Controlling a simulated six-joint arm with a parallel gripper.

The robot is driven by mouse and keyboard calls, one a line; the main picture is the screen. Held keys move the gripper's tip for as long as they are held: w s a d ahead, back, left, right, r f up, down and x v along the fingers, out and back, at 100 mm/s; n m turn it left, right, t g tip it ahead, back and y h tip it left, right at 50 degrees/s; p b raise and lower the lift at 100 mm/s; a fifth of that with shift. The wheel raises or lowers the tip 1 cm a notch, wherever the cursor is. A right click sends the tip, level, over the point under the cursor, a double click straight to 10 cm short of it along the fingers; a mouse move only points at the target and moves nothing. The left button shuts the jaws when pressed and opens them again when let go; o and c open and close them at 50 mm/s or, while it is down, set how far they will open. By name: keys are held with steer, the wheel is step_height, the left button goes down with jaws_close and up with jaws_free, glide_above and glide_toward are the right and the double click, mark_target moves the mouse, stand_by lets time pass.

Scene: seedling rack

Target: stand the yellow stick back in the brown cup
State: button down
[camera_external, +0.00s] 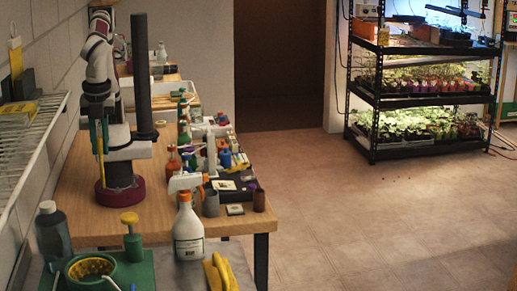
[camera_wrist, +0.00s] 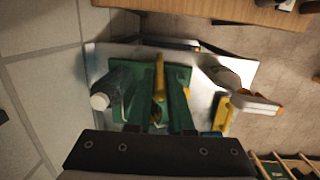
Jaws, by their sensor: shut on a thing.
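The yellow stick (camera_external: 99,168) is a thin rod held upright by my gripper (camera_external: 102,148), its lower end hanging near my base in the external view. In the wrist view, my gripper (camera_wrist: 157,122) has its green fingers closed on the yellow stick (camera_wrist: 159,78), which runs between them. The brown cup (camera_external: 259,201) stands upright near the front right corner of the wooden table, well to the right of my gripper. Its inside is hidden. I cannot make out the brown cup in the wrist view.
A grey cup (camera_external: 210,203) and a white spray bottle (camera_external: 188,230) stand left of the brown cup. Bottles and a dark box (camera_external: 229,190) crowd behind it. A green pot (camera_external: 75,274) and yellow gloves (camera_external: 219,272) lie in front. The left tabletop is fairly clear.

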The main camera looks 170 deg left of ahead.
steer(key=a+f+n, duration=0.2)
steer(key=a+n, duration=0.2)
steer(key=a, duration=0.6)
steer(key=a+f+n, duration=0.2)
steer(key=a+n, duration=0.2)
steer(key=a, duration=0.7)
steer(key=s+a+f+n+t, duration=0.1)
steer(key=s+a+f+n, duration=0.1)
steer(key=s+a+n, duration=0.5)
steer(key=s+a+f+n, duration=0.3)
steer(key=s+a, duration=0.7)
steer(key=a, duration=0.3)
step_height(320, 180, down, 10)
steer(key=shift+s+a+r+y, duration=0.2)
steer(key=shift+a+y, duration=0.1)
steer(key=shift+a, duration=0.15)
steer(key=shift+f, duration=0.1)
steer(key=c, duration=1.3)
jaws_free()
steer(key=shift+f, duration=0.1)
steer(key=o, duration=0.5)
